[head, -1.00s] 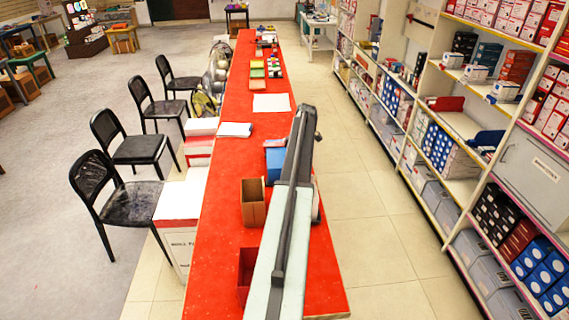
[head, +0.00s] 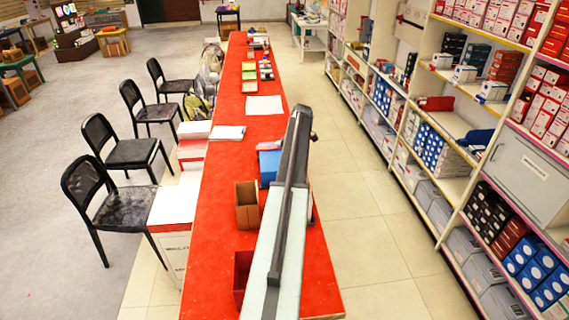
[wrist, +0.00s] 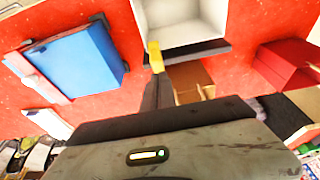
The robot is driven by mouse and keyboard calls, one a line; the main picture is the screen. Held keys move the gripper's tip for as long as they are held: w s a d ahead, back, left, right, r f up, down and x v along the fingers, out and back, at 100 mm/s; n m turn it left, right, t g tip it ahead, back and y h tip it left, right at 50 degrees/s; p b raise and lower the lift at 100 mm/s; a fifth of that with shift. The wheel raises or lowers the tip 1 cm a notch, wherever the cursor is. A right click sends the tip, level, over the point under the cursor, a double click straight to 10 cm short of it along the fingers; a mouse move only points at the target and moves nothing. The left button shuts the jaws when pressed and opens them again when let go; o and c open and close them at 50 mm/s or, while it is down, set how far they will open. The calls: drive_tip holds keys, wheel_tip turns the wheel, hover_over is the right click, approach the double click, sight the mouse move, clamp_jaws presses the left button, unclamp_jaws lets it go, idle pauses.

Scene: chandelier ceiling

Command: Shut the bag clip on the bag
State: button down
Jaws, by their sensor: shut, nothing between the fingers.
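I cannot make out the bag for sure. A blue item (wrist: 80,62) with a pale pink piece (wrist: 38,78) along its side lies on the red table at the left of the wrist view; in the head view the blue item (head: 269,167) has a small pink thing (head: 269,145) behind it. I cannot tell whether a clip is there. My gripper (wrist: 154,52) shows in the wrist view as dark fingers with a yellow tip, shut and empty, to the right of the blue item. In the head view I cannot make out its fingers.
A brown open box (head: 247,206) and a red box (head: 242,278) stand on the long red table (head: 216,222), close to my arm. White papers (head: 264,105) lie farther back. Chairs (head: 128,150) line the left; stocked shelves (head: 447,140) line the right, beyond a clear aisle (head: 360,220).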

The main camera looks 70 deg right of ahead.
drive_tip(key=a+p+v, duration=0.1)
drive_tip(key=p+v, duration=0.6)
drive_tip(key=shift+s+d+r+p, duration=0.15)
drive_tip(key=shift+d+r+p, duration=0.2)
drive_tip(key=shift+d, duration=0.2)
